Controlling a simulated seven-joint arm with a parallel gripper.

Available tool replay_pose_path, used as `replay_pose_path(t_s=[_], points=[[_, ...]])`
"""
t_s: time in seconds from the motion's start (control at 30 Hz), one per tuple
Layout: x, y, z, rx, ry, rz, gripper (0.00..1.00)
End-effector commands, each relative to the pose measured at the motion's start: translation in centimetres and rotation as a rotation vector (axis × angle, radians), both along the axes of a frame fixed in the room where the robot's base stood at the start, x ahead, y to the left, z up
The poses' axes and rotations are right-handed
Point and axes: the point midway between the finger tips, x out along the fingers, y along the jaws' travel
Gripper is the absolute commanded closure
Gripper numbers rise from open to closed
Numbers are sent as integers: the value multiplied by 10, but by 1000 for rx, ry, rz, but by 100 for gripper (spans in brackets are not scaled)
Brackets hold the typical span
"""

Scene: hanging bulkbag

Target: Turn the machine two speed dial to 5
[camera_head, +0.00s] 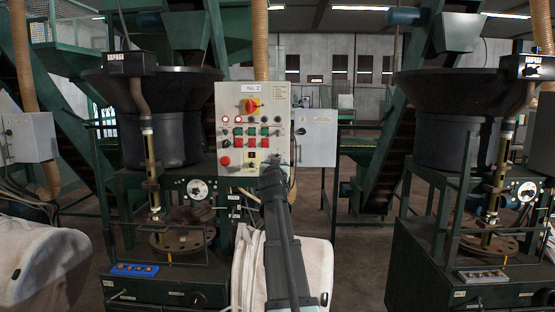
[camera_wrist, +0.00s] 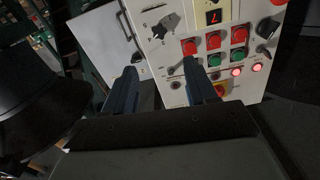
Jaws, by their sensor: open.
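The No. 2 control panel (camera_head: 233,103), a pale upright box, stands in the middle of the head view. In the wrist view the panel (camera_wrist: 226,73) shows upside down. A black pointer knob with scale marks around it, seemingly the speed dial (camera_wrist: 161,27), is on it near the top. I cannot read its setting. In the head view my gripper covers or crowds that lower right corner. My gripper (camera_head: 276,163) is at the panel's lower right; in the wrist view my gripper (camera_wrist: 160,67) has its two fingers apart, empty, short of the dial.
A red-and-yellow switch (camera_head: 250,106), red and green buttons (camera_head: 252,143), a red stop button (camera_head: 225,161) and a display (camera_wrist: 213,17) share the panel. A grey box (camera_head: 315,139) stands right of it. A white bag (camera_head: 317,262) hangs below. Hopper machines flank the panel.

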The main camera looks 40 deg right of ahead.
Motion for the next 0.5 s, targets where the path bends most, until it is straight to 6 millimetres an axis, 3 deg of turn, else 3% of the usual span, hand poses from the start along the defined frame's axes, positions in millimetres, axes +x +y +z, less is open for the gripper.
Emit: replay_pose_path(t_s=[0.27, 0.5], points=[[14, -14, 0, 6, -1, -1, 44], [40, -40, 0, 6, 1, -1, 44]])
